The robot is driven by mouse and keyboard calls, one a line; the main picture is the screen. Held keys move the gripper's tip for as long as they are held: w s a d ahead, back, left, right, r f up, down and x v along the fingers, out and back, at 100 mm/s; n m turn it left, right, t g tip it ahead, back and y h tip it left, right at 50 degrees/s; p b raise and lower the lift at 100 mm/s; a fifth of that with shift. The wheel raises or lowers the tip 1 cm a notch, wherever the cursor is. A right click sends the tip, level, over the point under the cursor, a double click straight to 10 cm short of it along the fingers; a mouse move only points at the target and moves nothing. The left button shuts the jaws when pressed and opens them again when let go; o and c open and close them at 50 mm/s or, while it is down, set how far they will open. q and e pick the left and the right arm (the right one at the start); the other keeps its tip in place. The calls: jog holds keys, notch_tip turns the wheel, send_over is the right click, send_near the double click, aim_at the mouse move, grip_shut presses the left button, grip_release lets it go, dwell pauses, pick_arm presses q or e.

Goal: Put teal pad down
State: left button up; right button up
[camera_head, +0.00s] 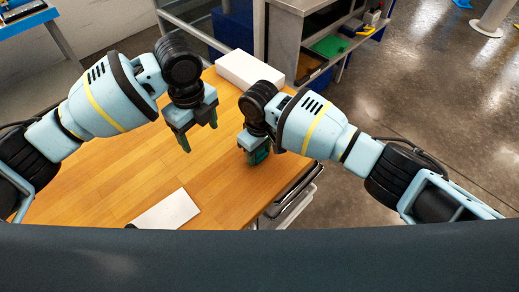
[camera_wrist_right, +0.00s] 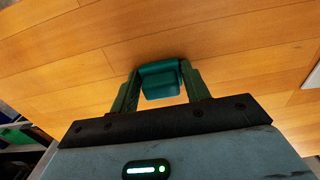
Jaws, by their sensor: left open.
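The teal pad (camera_wrist_right: 159,82) sits between the two green fingers of my right gripper (camera_wrist_right: 162,88), which are shut on it. In the head view the pad (camera_head: 259,155) shows under my right gripper (camera_head: 254,150), low over the right part of the wooden table (camera_head: 130,180). I cannot tell whether its underside touches the wood. My left gripper (camera_head: 199,140) is open and empty above the table, to the left of the right gripper.
A white block (camera_head: 249,69) lies at the table's far edge. A white flat panel (camera_head: 166,211) lies near the front. A metal shelf unit (camera_head: 300,40) stands behind. The table's right edge is close to my right gripper; its middle is clear.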

jog(key=o, duration=0.4)
jog(key=shift+c, duration=0.2)
notch_tip(320, 180, up, 12)
jog(key=shift+r, duration=0.2)
dwell(0.4)
